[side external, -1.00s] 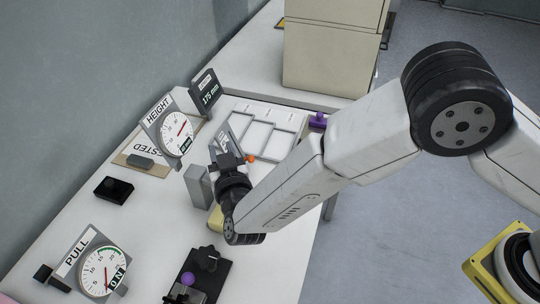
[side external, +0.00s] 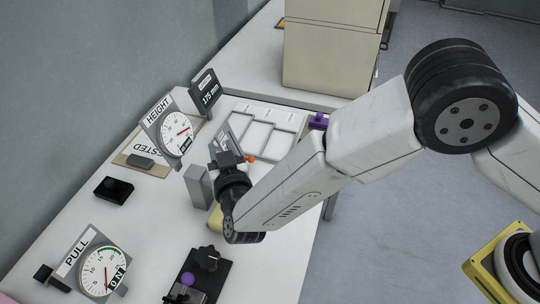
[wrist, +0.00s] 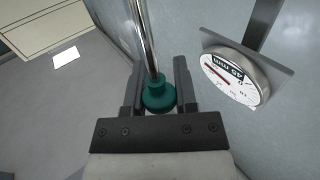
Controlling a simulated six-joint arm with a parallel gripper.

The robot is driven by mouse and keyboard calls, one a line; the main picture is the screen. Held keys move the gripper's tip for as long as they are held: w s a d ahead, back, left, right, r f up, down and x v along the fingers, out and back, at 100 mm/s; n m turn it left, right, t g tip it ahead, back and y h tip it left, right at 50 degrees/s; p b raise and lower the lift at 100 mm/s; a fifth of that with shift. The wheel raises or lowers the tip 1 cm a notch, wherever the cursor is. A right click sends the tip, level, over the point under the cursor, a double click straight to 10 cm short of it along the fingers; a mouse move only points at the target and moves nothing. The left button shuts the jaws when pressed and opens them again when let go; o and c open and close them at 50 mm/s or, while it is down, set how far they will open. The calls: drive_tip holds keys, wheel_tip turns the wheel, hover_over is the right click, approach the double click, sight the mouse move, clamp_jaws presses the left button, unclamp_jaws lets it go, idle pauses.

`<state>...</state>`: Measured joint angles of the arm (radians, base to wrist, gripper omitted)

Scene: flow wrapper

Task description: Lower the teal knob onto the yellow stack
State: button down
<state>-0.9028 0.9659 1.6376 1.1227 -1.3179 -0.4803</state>
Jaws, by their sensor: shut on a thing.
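The teal knob (wrist: 158,96) sits between the two dark fingers of my gripper (wrist: 158,82) in the wrist view, at the foot of a shiny metal rod (wrist: 143,35). My gripper is shut on it. In the side view my gripper (side external: 229,163) is over the middle of the white table, and the knob cannot be made out there. A yellow block (side external: 215,218), which may be the yellow stack, shows only partly behind my wrist. The gap between knob and stack is hidden.
The HEIGHT dial (side external: 174,135) stands behind left, and a dial also shows in the wrist view (wrist: 229,78). A grey block (side external: 198,187) is close left of my gripper. The PULL dial (side external: 95,270) and a black fixture (side external: 208,262) are nearer. A divided tray (side external: 262,133) lies beyond.

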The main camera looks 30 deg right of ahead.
drive_tip(key=shift+c, duration=1.9)
unclamp_jaws()
drive_tip(key=shift+s, duration=0.15)
drive_tip(key=s+a, duration=0.1)
drive_tip(key=s, duration=0.6)
drive_tip(key=shift+s, duration=0.25)
drive_tip(key=shift+a, duration=0.1)
